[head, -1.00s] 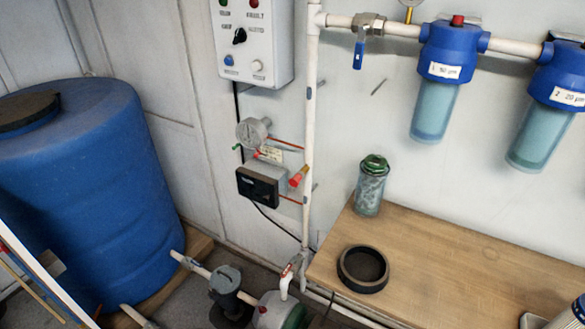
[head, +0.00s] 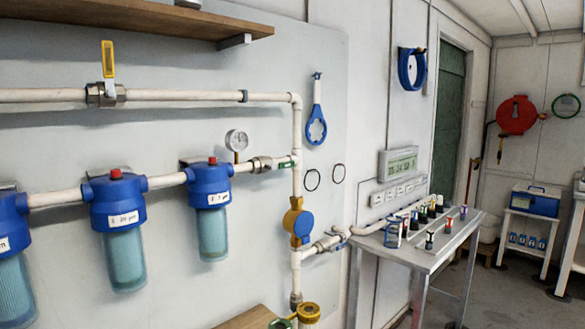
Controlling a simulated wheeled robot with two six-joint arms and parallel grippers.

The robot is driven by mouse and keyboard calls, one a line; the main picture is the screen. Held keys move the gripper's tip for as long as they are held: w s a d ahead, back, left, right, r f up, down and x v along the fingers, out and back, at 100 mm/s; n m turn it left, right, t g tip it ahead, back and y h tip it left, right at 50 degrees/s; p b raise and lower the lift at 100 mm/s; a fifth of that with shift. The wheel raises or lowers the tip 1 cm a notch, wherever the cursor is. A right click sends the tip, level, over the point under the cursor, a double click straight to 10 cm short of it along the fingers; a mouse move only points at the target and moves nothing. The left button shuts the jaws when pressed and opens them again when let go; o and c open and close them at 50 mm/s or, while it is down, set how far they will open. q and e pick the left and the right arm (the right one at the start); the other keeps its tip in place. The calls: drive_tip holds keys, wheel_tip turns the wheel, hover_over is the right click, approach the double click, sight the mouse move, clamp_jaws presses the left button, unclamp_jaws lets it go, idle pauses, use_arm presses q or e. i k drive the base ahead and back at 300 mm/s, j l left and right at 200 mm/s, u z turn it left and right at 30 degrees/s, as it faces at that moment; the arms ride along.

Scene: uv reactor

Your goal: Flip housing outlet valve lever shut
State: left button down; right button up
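The filter housings hang on a white pipe: a middle blue-capped housing (head: 118,215) and a right one (head: 208,200), with another cut off at the left edge (head: 12,245). Just right of the last housing, a metal valve (head: 262,164) sits in the pipe. Its green lever (head: 286,162) appears to lie along the pipe, though it is small in view. A second valve (head: 106,93) on the upper pipe has a yellow lever (head: 108,58) pointing up, across that pipe. Neither gripper is in view.
A pressure gauge (head: 237,141) stands above the pipe. A blue-and-yellow fitting (head: 298,222) sits on the vertical pipe, with another valve (head: 325,244) low to its right. A blue wrench (head: 316,125) hangs on the wall. A metal table (head: 405,253) holds small bottles. A wooden shelf (head: 140,15) juts out above.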

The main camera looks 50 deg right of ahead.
sight(290, 163)
drive_tip(key=z, duration=1.6)
drive_tip(key=i+l, duration=0.1)
drive_tip(key=l, duration=0.3)
drive_tip(key=i+l+u, duration=0.1)
drive_tip(key=l, duration=0.3)
drive_tip(key=i+l, duration=0.15)
drive_tip(key=l, duration=0.25)
drive_tip(key=i+l+u, duration=0.1)
drive_tip(key=l, duration=0.3)
drive_tip(key=i+l, duration=0.1)
drive_tip(key=l, duration=0.3)
drive_tip(key=i+u, duration=0.05)
